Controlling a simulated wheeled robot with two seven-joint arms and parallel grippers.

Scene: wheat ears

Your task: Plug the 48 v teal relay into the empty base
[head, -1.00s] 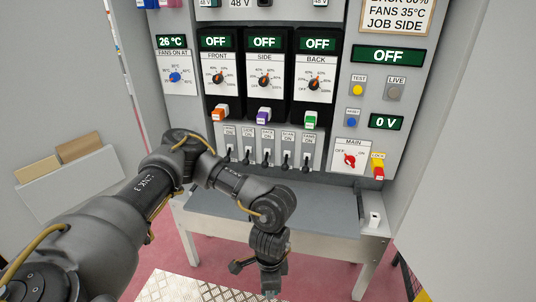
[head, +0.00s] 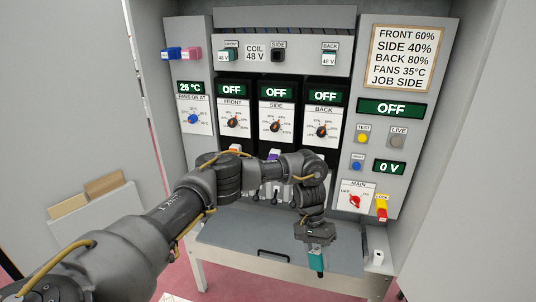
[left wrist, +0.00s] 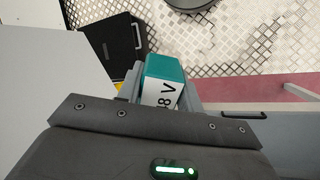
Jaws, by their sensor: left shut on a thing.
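My left gripper (head: 315,246) is shut on the teal relay (head: 316,261) and holds it over the grey front shelf, well below the relay row. In the left wrist view the teal relay (left wrist: 165,70) shows its white label, which reads "8 V" with the start hidden behind my gripper. The empty base (head: 278,52) is the black socket under the SIDE label, between two plugged relays. The front relay (head: 228,54) and the back relay (head: 329,57) are teal with 48 V labels. My right gripper is not in view.
Blue and pink blocks (head: 181,54) sit at the upper left of the panel. Dials, switches and a main switch (head: 354,201) with a yellow-red lock (head: 382,207) lie below the relay row. My left arm crosses in front of the lower panel. A drawer handle (head: 273,256) is below.

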